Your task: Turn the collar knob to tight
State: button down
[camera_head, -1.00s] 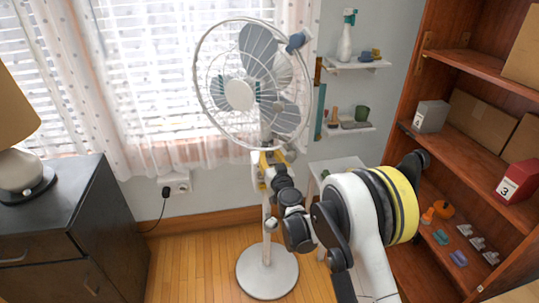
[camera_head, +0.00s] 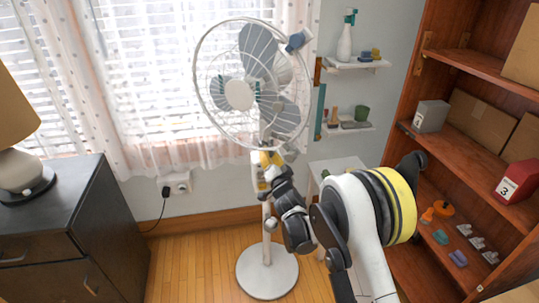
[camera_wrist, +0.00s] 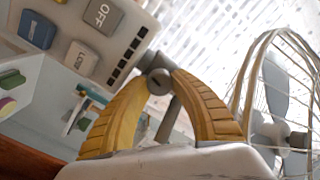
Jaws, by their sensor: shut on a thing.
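The white pedestal fan (camera_head: 268,270) stands upright in front of the window, with its round wire cage facing the room. The collar knob (camera_wrist: 159,81) is grey and round in the wrist view, on a bar that runs down behind it. My gripper (camera_wrist: 160,70) has its two yellow ribbed fingers closed on the knob, one on each side. In the head view my gripper (camera_head: 266,158) is at the fan's pole, just below the cage, and it hides the knob there. No tight mark can be read.
A panel with OFF (camera_wrist: 103,14) and LOW (camera_wrist: 81,57) buttons is close by at upper left in the wrist view. The fan cage (camera_wrist: 282,90) is close at right. A dark cabinet (camera_head: 60,205) stands left, a wooden shelf unit (camera_head: 470,60) right. Wall shelves (camera_head: 357,64) hang behind.

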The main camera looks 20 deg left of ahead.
dwell(0.4)
jog(key=c, duration=1.1)
grip_release()
jog(key=shift+o, duration=0.2)
